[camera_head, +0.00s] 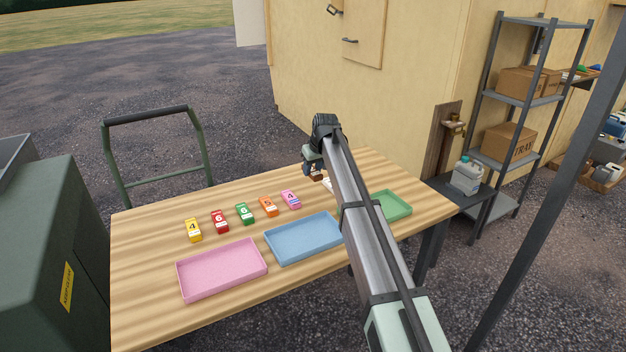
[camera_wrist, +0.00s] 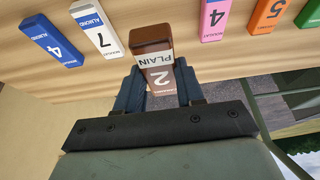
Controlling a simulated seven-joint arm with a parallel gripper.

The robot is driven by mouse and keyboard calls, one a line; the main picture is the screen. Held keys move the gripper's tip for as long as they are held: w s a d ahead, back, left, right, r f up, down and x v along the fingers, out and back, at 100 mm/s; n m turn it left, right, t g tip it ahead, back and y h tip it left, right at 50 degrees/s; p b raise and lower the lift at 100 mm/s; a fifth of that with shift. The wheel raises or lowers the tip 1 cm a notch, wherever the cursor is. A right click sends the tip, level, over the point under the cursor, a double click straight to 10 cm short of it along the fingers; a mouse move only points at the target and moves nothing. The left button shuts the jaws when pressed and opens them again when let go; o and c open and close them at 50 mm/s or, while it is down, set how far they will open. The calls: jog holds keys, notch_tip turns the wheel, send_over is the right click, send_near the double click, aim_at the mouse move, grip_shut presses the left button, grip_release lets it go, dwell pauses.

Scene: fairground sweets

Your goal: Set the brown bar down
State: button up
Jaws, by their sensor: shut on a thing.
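The brown bar (camera_wrist: 152,40) has a white label reading "PLAIN" and a 2. My gripper (camera_wrist: 159,78) is shut on it, with one dark finger on each side. In the head view the brown bar (camera_head: 317,177) shows just under my gripper (camera_head: 313,168), at the far side of the wooden table (camera_head: 150,290). It is in the gap between the pink bar (camera_head: 290,199) and the white bar (camera_head: 328,184). I cannot tell whether its underside touches the table.
Yellow (camera_head: 193,230), red (camera_head: 220,221), green (camera_head: 244,213) and orange (camera_head: 268,206) bars continue the row leftward. A blue bar (camera_wrist: 52,40) lies beyond the white one. Pink (camera_head: 222,270), blue (camera_head: 303,238) and green (camera_head: 392,204) trays line the near side; my arm partly covers the green tray.

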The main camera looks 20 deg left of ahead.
jog(key=shift+w+d+r, duration=0.1)
jog(key=shift+r, duration=0.4)
jog(key=w+d+r+m, duration=0.1)
jog(key=w+d, duration=0.3)
jog(key=d, duration=0.5)
jog(key=n, duration=0.1)
send_over(387, 206)
jog(key=d, duration=0.1)
jog(key=shift+s+f, duration=0.2)
jog(key=shift+f, duration=2.3)
jog(key=shift+s+f, duration=0.15)
jog(key=shift+f, duration=2.3)
jog(key=shift+f, duration=0.15)
jog(key=o, duration=1.1)
jog(key=shift+c, duration=0.2)
